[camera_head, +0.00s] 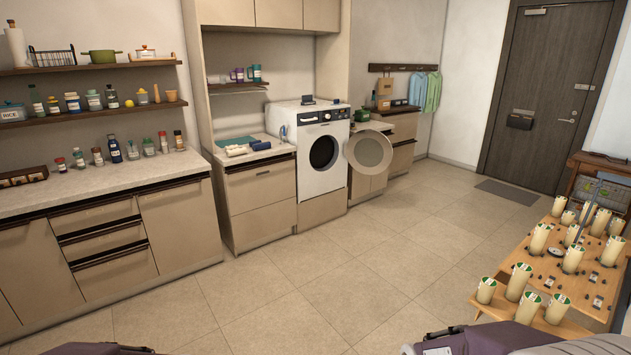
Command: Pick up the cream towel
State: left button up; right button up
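A small cream towel (236,150) appears to lie on the low counter left of the washing machine, though it is small and far off in this view. A blue item (261,146), perhaps another towel, lies beside it on the right. Parts of my own body show at the bottom edge, far from the counter. Neither of my grippers is in view.
The washing machine (323,150) stands right of that counter (262,162), its round door (369,151) swung open. A long counter (110,185) with jars runs along the left. A wooden table (560,275) with several cups stands at right. The tiled floor (300,270) between is clear.

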aim_at(239, 151)
jog(key=i+z, duration=0.15)
jog(key=i, duration=3.35)
jog(key=i+l+u, duration=0.1)
jog(key=i, duration=0.5)
jog(key=i+l+u, duration=0.15)
jog(key=i, duration=0.45)
jog(key=u, duration=1.3)
